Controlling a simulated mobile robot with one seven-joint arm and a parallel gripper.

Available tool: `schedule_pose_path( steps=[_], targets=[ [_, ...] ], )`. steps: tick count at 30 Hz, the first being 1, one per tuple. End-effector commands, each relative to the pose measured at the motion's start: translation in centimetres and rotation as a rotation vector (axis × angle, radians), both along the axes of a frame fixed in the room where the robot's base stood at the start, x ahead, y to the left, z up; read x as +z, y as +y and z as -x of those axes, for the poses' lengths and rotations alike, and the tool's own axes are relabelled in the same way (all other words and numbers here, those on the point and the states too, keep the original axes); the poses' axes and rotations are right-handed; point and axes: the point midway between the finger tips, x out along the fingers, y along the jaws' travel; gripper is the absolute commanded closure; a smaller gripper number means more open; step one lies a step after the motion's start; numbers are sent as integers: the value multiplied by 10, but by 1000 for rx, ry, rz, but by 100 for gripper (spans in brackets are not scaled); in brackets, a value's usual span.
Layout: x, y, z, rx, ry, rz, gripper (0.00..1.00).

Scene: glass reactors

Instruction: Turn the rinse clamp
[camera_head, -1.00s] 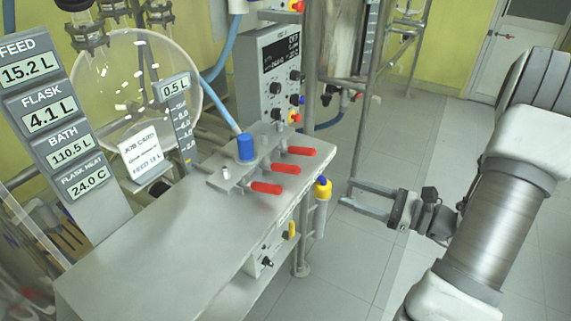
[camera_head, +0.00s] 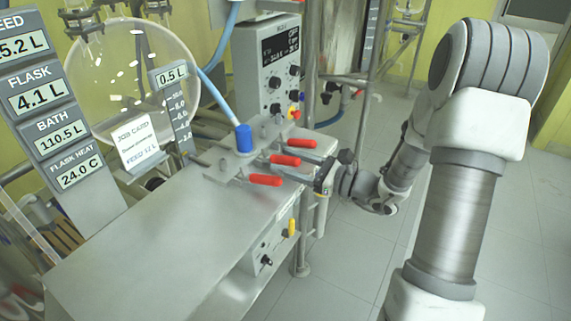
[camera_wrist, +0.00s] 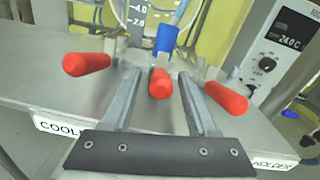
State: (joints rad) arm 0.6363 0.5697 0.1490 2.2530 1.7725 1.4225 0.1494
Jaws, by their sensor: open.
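Three red-handled clamps sit in a row on a grey plate at the bench edge: a near one (camera_head: 265,180), a middle one (camera_head: 285,160) and a far one (camera_head: 301,143). Which is the rinse clamp cannot be read. My gripper (camera_wrist: 158,76) is open, its two fingers pointing in over the bench edge. In the wrist view the middle red handle (camera_wrist: 160,83) shows between the fingers, apparently without being gripped. The left handle (camera_wrist: 87,64) and right handle (camera_wrist: 226,97) lie outside the fingers. The middle label is hidden behind my gripper.
Edge labels read "COOL..." (camera_wrist: 62,127) and "...HOLDER" (camera_wrist: 272,162), partly covered. A blue-capped hose (camera_head: 243,138) rises behind the clamps. A control box (camera_head: 268,70) stands behind, a round glass flask (camera_head: 130,80) at left. The bench top (camera_head: 150,240) is clear in front.

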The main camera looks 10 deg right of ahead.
Motion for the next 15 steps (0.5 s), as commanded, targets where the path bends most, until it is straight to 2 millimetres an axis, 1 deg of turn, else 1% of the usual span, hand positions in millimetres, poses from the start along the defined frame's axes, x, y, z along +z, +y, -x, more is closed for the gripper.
schedule_pose_path(
  steps=[4,11,13,15],
  targets=[
    [0,5,-5,0,1,1,42],
    [0,6,-5,0,1,1,42],
    [0,5,-5,0,1,1,51],
    [0,5,-5,0,1,1,63]
  ],
)
